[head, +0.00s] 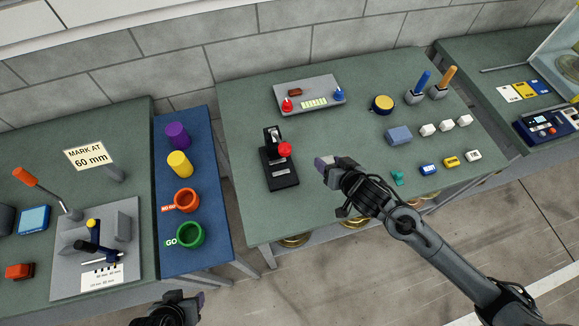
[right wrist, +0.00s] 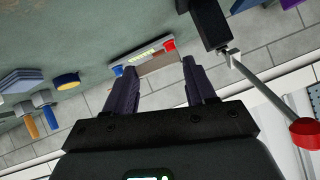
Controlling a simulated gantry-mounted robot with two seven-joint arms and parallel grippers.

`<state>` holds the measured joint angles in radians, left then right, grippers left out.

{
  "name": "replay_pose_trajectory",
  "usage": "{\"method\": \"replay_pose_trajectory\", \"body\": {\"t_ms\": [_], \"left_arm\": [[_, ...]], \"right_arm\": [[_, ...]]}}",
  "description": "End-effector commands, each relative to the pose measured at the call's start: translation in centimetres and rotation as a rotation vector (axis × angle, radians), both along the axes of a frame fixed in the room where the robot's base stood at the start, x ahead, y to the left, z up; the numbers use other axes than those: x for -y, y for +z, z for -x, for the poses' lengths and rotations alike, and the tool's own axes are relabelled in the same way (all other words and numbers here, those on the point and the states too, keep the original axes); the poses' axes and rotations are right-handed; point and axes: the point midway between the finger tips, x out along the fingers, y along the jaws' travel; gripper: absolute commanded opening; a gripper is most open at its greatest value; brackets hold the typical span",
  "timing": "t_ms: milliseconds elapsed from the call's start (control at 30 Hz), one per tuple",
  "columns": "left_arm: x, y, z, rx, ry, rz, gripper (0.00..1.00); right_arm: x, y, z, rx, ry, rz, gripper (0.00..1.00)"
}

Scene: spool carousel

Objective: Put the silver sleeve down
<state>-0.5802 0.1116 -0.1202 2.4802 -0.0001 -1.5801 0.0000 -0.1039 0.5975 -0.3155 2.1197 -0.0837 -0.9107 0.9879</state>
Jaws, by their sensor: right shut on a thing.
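I cannot clearly make out the silver sleeve; what is between the fingertips is mostly hidden in both views. My left gripper (head: 198,300) is at the bottom edge of the head view, partly cut off, and its opening cannot be judged.
The press has a red knob (head: 285,149). A grey panel (head: 310,93) stands behind it. Several small blocks and a yellow-topped round pot (head: 382,104) are at the right. A blue mat (head: 200,262) with coloured cups is at the left. The bench between press and gripper is clear.

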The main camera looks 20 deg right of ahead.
Motion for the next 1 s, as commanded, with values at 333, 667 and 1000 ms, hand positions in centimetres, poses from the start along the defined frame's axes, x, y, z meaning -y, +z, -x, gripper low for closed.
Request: {"method": "replay_pose_trajectory", "body": {"t_ms": [333, 667, 1000], "left_arm": [[-0.2, 0.0, 0.0, 0.001, -0.006, -0.009, 0.54], [-0.3, -1.0, 0.0, 0.001, -0.008, -0.013, 0.54], [-0.2, -1.4, 0.0, 0.001, -0.003, -0.006, 0.54]], "right_arm": [[-0.2, -0.1, -0.2, 0.001, 0.0, -0.001, 0.22], [-3.9, -3.1, -3.8, 0.002, 0.0, -0.002, 0.22], [-7.9, -6.4, -7.5, 0.001, 0.001, 0.0, 0.22]]}}
